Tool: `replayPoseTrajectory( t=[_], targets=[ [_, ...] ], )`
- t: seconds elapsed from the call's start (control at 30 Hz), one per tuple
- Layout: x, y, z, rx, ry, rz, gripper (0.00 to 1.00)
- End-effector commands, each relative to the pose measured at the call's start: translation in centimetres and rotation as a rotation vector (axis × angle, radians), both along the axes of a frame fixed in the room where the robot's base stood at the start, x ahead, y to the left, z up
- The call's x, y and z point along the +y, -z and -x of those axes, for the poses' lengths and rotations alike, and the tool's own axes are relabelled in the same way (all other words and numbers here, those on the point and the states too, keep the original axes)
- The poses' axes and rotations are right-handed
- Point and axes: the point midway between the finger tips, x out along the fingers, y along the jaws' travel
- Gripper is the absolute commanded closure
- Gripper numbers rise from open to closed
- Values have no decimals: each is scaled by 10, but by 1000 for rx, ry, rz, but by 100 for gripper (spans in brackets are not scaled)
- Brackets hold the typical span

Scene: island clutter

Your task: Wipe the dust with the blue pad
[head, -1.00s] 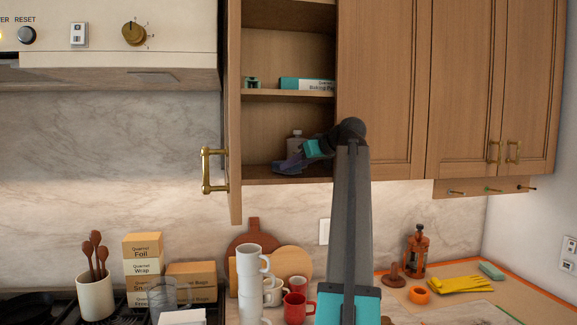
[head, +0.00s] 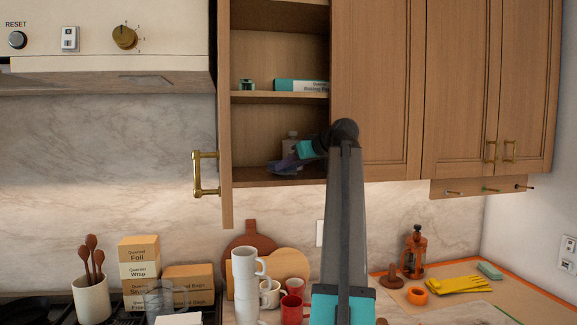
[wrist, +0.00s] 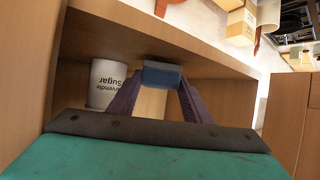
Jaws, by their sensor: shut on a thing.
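My gripper (head: 282,167) reaches into the open cabinet, low over its bottom shelf (head: 252,179). In the wrist view my gripper (wrist: 163,85) is shut on the blue pad (wrist: 162,75), which sits between the two purple fingertips. The pad is close to the shelf board (wrist: 215,62); I cannot tell whether it touches. In the head view the pad is hidden or too small to make out. No dust can be made out in either view.
A middle shelf (head: 270,97) with a box (head: 301,85) is above. Stacked white cups (head: 246,270) stand below. The cabinet door with its brass handle (head: 197,174) is at left.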

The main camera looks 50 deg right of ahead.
Motion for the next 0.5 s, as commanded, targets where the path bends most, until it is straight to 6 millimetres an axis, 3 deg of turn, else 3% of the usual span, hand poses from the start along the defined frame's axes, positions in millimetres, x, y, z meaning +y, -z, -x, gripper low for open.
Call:
replayPoseTrajectory(
  t=[0.5],
  targets=[
    [14,1,-10,-2,-6,-4,82]
  ],
)
